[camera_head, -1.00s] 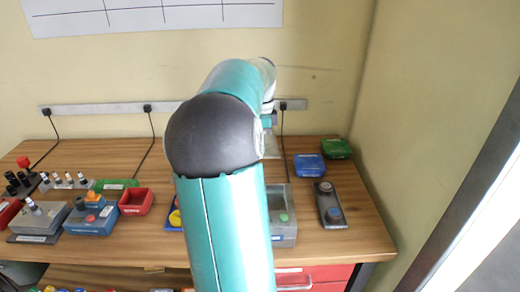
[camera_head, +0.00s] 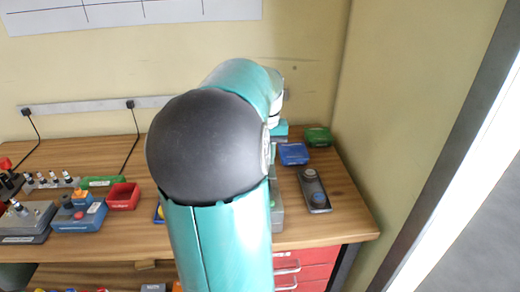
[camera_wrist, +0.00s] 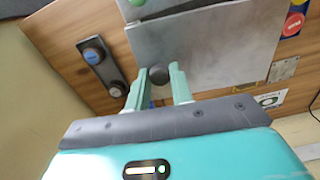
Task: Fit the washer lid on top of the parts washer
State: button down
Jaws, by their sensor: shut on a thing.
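My gripper (camera_wrist: 159,88) is shut on the dark round knob (camera_wrist: 158,74) of the washer lid in the wrist view. The washer lid (camera_wrist: 215,55) is a flat grey plate reaching away from the fingers. In the head view only a strip of the parts washer (camera_head: 278,217) shows beside my arm. The lid and fingers are hidden there by my arm. I cannot tell whether the lid touches the washer.
A grey two-knob control box (camera_head: 313,191) stands right of the washer. A blue bin (camera_head: 293,154) and green bin (camera_head: 317,137) sit behind it. A red bin (camera_head: 123,196) and blue device (camera_head: 80,217) are at left. The wooden bench (camera_head: 345,212) is clear at its right edge.

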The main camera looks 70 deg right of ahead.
jog(key=shift+s+a+n, duration=0.1)
jog(key=shift+s+n, duration=0.05)
jog(key=shift+n, duration=0.15)
jog(key=shift+f, duration=2.7)
jog(key=shift+f, duration=0.75)
jog(key=c, duration=1.1)
grip_release()
jog(key=shift+c, duration=0.2)
jog(key=shift+r, duration=3.5)
